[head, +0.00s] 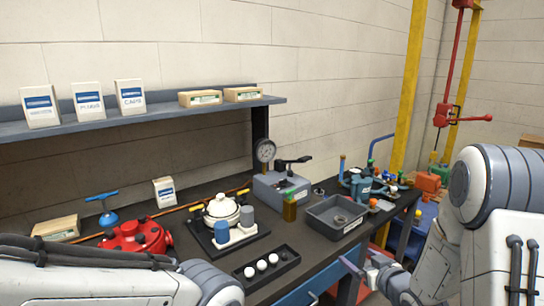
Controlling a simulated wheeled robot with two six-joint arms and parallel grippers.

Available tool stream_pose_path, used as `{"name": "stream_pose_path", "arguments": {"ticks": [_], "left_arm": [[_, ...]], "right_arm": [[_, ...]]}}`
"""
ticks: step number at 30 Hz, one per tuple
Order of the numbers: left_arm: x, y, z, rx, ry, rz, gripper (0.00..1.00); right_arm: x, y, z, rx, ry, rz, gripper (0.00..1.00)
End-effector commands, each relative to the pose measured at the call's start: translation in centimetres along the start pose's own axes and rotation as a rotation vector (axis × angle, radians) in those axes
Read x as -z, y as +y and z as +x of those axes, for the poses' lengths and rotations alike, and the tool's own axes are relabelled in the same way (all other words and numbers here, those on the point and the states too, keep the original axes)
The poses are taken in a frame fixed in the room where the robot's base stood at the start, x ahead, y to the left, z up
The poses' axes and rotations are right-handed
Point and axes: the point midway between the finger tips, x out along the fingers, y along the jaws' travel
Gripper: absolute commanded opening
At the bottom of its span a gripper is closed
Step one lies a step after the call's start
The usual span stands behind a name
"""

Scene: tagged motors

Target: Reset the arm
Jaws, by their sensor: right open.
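My right arm (490,205) comes in from the right edge, white with grey joints. Its gripper (370,268) is low in the view, in front of the workbench's right end, open with nothing seen between the fingers. My left arm (100,280) crosses the bottom left corner in front of the bench. Its forearm end and gripper are out of view.
The dark workbench (300,262) holds a red valve part (135,238), a white round pot-like part (222,208), a black tray with balls (267,264), a grey bin (337,216) and a gauge (265,151). A shelf (185,108) with boxes hangs above.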

Motion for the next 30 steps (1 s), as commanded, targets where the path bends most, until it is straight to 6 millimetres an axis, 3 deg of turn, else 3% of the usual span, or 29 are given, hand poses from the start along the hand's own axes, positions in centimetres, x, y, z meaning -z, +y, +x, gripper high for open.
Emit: {"name": "stream_pose_path", "arguments": {"ticks": [7,11,17,21,24,27,30], "left_arm": [[0.0,0.0,0.0,0.0,0.0,0.0,0.5],[0.0,0.0,0.0,0.0,0.0,0.0,0.5],[0.0,0.0,0.0,0.0,0.0,0.0,0.5],[0.0,0.0,0.0,0.0,0.0,0.0,0.5],[0.0,0.0,0.0,0.0,0.0,0.0,0.5],[0.0,0.0,0.0,0.0,0.0,0.0,0.5],[0.0,0.0,0.0,0.0,0.0,0.0,0.5]], "right_arm": [[0.6,-5.5,-0.5,0.034,-0.195,-0.068,0.96],[0.5,-10.2,-2.8,0.064,-0.357,-0.108,0.96],[-0.9,-17.8,-10.4,0.144,-0.649,-0.155,0.96],[-2.4,-22.1,-17.7,0.234,-0.851,-0.194,0.96],[-3.4,-23.9,-22.6,0.294,-0.973,-0.222,0.96],[-4.1,-24.9,-26.2,0.341,-1.062,-0.247,0.96],[-4.5,-25.3,-28.3,0.367,-1.115,-0.262,0.96]]}}
